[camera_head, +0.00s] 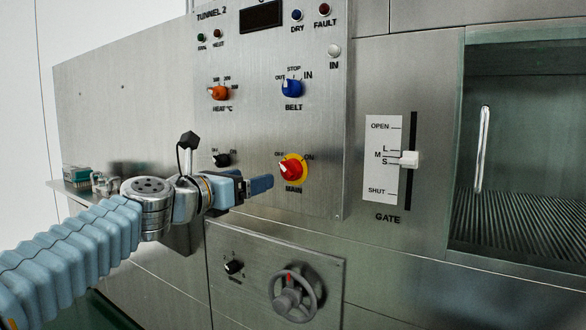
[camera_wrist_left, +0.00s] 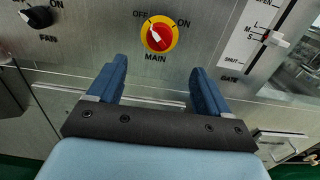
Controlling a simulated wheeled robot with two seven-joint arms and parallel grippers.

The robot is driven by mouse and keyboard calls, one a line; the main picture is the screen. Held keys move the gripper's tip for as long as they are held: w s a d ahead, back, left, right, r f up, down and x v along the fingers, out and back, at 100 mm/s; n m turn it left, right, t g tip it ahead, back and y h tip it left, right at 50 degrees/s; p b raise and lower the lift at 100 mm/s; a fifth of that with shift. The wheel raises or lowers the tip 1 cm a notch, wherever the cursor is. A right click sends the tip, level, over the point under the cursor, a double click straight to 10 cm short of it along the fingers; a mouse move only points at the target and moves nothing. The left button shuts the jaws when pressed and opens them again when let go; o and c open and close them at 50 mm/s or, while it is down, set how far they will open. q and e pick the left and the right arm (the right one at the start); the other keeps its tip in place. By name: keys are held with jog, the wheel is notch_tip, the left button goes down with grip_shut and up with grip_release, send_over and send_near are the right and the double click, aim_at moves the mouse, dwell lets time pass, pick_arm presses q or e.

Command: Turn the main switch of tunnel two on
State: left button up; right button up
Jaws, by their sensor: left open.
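The main switch (camera_head: 291,168) is a red knob on a yellow disc, labelled MAIN, on the metal TUNNEL 2 panel. It also shows in the left wrist view (camera_wrist_left: 158,36), where its white pointer is turned to the upper left, toward OFF; ON is at the upper right. My left gripper (camera_head: 262,185) is just left of and slightly below the switch in the head view. In the left wrist view its two blue fingers (camera_wrist_left: 158,68) are spread apart and empty, with the switch beyond and between their tips. The fingers appear apart from the knob. My right gripper is in neither view.
A black fan knob (camera_head: 222,160) is left of the switch. The blue belt knob (camera_head: 292,88) and orange heat knob (camera_head: 219,93) are above. A grey handwheel (camera_head: 295,294) protrudes below. The white gate slider (camera_head: 409,159) is to the right.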

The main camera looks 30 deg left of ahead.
aim_at(286, 169)
pick_arm(q)
jog(key=w, duration=0.4)
jog(key=w+p, duration=0.1)
jog(key=w, duration=0.4)
jog(key=w+d, duration=0.1)
jog(key=w, duration=0.3)
jog(key=shift+w+p, duration=0.2)
jog(key=shift+p, duration=0.1)
jog(key=shift+c, duration=0.3)
jog(key=c, duration=0.9)
